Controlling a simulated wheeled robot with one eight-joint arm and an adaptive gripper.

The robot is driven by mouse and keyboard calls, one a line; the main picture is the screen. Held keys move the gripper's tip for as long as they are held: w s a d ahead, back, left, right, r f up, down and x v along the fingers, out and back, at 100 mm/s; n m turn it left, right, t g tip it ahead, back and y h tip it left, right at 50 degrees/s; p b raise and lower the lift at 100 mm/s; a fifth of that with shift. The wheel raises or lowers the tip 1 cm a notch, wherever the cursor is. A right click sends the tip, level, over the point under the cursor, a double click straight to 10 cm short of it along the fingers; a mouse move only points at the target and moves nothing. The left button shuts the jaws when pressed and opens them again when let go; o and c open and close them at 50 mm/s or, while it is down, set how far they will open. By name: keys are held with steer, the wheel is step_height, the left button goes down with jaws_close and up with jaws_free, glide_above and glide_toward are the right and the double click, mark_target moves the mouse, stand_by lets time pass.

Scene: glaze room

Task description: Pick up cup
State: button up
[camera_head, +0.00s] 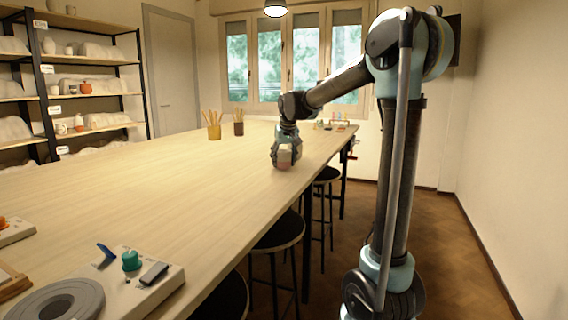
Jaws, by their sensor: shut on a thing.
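My gripper (286,152) is over the right part of the long wooden table, pointing down. It is shut on a small pale pinkish cup (285,161) that shows between its fingers. The fingers hide much of the cup. The cup is at or just above the table top; I cannot tell whether it touches it.
The long wooden table (150,188) is mostly clear. Two holders with sticks, one tan (214,131) and one dark (239,128), stand left of my gripper. Dark stools (280,232) line the table's right edge. Shelves (95,92) stand at the left; a tool board (150,290) lies in front.

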step_height(320, 180, up, 10)
stand_by(0.6)
steer(key=shift+d, duration=0.1)
